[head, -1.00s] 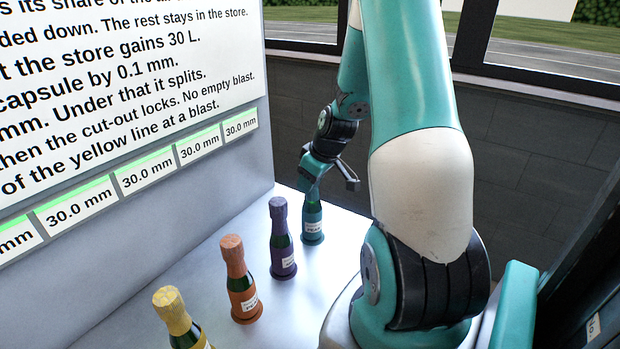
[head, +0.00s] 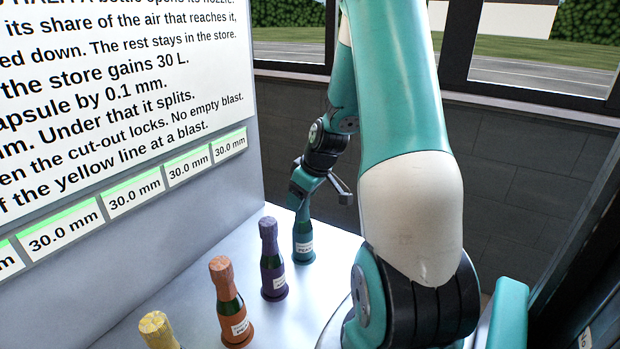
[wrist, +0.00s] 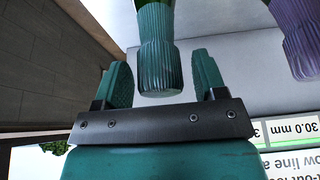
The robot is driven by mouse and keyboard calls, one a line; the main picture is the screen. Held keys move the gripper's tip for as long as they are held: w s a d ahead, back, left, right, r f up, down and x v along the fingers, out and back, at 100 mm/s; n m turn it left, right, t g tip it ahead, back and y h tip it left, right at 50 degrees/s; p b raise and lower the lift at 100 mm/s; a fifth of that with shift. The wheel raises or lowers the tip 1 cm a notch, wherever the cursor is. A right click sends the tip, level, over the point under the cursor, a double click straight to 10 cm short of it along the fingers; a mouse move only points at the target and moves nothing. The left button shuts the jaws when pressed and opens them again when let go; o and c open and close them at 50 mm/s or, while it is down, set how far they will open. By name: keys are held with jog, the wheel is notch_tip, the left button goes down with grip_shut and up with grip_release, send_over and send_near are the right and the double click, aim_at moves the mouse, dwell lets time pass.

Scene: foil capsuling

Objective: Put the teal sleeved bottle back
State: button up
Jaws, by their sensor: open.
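The teal sleeved bottle (head: 303,243) stands upright on the pale table, at the far end of a row of bottles in the head view. A white label shows on its body. In the wrist view its ribbed teal top (wrist: 158,60) lies between the two fingers of my gripper (wrist: 162,80). The fingers are open, with a visible gap on each side of the top. In the head view my gripper (head: 318,187) is right at the top of this bottle and hides its upper end.
A purple-topped bottle (head: 271,265) stands close by; its top (wrist: 295,40) shows in the wrist view. An orange bottle (head: 229,300) and a yellow-topped bottle (head: 158,330) stand nearer. A panel (head: 125,90) with text and 30.0 mm labels rises at left.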

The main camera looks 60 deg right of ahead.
jog(key=b+v, duration=0.2)
jog(key=v, duration=0.8)
jog(key=w+a+r+n+g+y, duration=0.1)
jog(key=a+r+n+g+y, duration=0.15)
jog(key=a, duration=2.15)
jog(key=s+a+r+n+g+y, duration=0.1)
jog(key=s+a+n+g, duration=0.1)
jog(key=s+a, duration=1)
jog(key=a+n, duration=0.1)
jog(key=a, duration=0.2)
jog(key=shift+s+r, duration=0.15)
jog(key=shift+s, duration=0.1)
jog(key=shift+n, duration=0.25)
notch_tip(320, 180, down, 4)
jog(key=b, duration=0.3)
jog(key=shift+r, duration=0.2)
